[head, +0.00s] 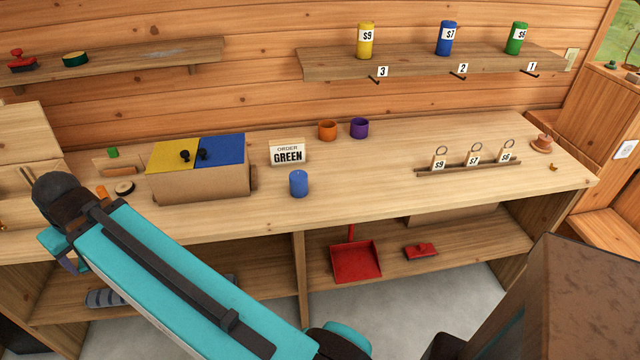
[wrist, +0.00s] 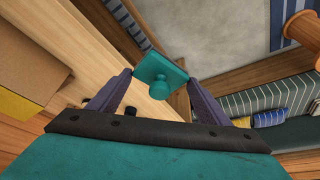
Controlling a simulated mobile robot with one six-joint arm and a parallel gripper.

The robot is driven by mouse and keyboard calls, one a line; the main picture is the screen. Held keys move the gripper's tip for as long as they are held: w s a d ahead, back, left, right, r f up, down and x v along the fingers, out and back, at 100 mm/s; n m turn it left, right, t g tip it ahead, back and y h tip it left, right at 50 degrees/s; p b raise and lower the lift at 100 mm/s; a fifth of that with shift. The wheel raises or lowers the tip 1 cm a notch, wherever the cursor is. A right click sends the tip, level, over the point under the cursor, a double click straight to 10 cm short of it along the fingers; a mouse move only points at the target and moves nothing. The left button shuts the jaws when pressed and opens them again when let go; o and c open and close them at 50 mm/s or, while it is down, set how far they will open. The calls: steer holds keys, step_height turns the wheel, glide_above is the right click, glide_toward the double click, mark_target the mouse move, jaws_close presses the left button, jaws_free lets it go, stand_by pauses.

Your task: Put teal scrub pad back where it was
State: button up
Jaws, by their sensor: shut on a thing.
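The teal scrub pad (wrist: 158,70) is a flat square plate with a round knob, in the wrist view. My gripper (wrist: 160,82) is shut on it, with one purple finger at each side. In the head view my gripper (head: 68,262) is at the lower left, in front of the counter's front edge, mostly hidden behind my arm. I cannot make out the pad itself there.
The counter (head: 370,185) holds a box with yellow and blue lids (head: 200,180), a blue candle-like cylinder (head: 299,184), an order sign (head: 288,153) and two cups. A red dustpan (head: 355,262) and red brush (head: 420,251) lie on the lower shelf. Wall shelves hang above.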

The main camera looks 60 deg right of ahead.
stand_by(0.3)
steer(key=s+d+f+m+g+h+b, duration=0.1)
steer(key=s+d+f+m+h+b, duration=0.3)
steer(key=d, duration=1.1)
steer(key=s+d+r+m+g+y+b, duration=0.1)
steer(key=s+d+m+b, duration=0.4)
steer(key=d, duration=1)
steer(key=s+d+f+m+g+b, duration=0.1)
steer(key=s+d+m, duration=0.3)
steer(key=s, duration=0.5)
steer(key=s+d+m+g+b, duration=0.1)
steer(key=s+d+m, duration=0.3)
steer(key=s+d, duration=0.5)
steer(key=s+d+f+m+g+h+b, duration=0.1)
steer(key=s+d+m, duration=0.3)
steer(key=s, duration=0.6)
steer(key=shift+s+d+f+g+b, duration=0.15)
steer(key=shift+d+f+g+b, duration=0.1)
steer(key=shift+d, duration=0.4)
steer(key=shift+s+d+f+g+b, duration=0.1)
steer(key=shift+s+d+g+b, duration=0.1)
steer(key=shift+d, duration=0.45)
steer(key=shift+s+d+m, duration=0.15)
steer(key=shift+s+m, duration=0.25)
steer(key=shift+s, duration=0.05)
steer(key=shift+d+r+p, duration=0.25)
steer(key=shift+d+p, duration=0.15)
steer(key=shift+p, duration=0.95)
